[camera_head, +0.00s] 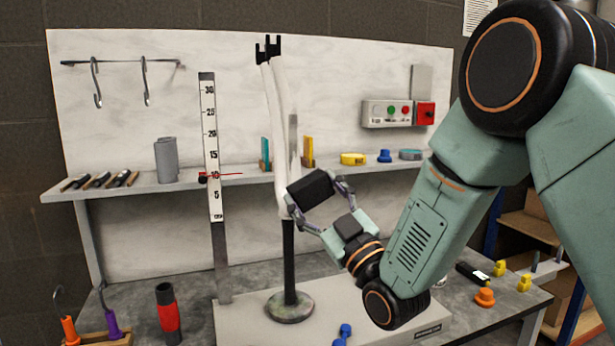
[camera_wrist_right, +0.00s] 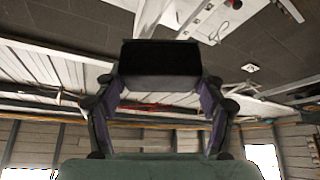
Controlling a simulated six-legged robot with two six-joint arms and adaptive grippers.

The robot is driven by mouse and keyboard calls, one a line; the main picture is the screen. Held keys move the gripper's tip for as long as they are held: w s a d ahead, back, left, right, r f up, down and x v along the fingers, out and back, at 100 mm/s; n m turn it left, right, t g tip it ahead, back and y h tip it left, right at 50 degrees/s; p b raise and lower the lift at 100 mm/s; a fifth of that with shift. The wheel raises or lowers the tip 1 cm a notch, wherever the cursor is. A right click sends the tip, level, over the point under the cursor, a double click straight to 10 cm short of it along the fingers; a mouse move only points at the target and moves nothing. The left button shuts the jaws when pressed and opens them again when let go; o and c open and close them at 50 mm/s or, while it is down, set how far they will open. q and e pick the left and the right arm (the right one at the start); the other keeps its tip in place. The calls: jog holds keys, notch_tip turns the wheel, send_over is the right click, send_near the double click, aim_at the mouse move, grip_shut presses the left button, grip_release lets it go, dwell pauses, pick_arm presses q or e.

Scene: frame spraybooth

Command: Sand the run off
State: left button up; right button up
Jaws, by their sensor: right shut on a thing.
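A white fork-like frame (camera_head: 280,130) stands upright with its black forked tips at the top, on a black post (camera_head: 288,262) with a round base. A grey strip runs down the frame's right side; I cannot tell whether it is the run. My right gripper (camera_head: 318,199) is shut on a black block (camera_head: 311,187), held in front of the frame's lower end. The block hides part of the frame, and I cannot tell whether they touch. In the right wrist view the black block (camera_wrist_right: 160,65) sits between the fingers. My left gripper is not in view.
A shelf (camera_head: 200,187) behind holds dark sticks, a grey roll, tape and small blocks. A tall ruler (camera_head: 209,120) stands left of the frame. A red-and-black bottle (camera_head: 166,315), a blue piece (camera_head: 343,335) and an orange piece (camera_head: 484,297) are on the bench.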

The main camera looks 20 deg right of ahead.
jog(key=w+b, duration=0.1)
jog(key=w, duration=0.5)
jog(key=shift+w+a, duration=0.2)
jog(key=shift+w, duration=0.05)
jog(key=shift+w, duration=0.9)
dwell(0.8)
jog(key=shift+w+r+p, duration=0.15)
jog(key=shift+r+p, duration=4.35)
jog(key=shift+r, duration=2.85)
jog(key=shift+f+b, duration=5.6)
jog(key=shift+f, duration=1.9)
jog(key=shift+r, duration=0.1)
jog(key=shift+s, duration=0.2)
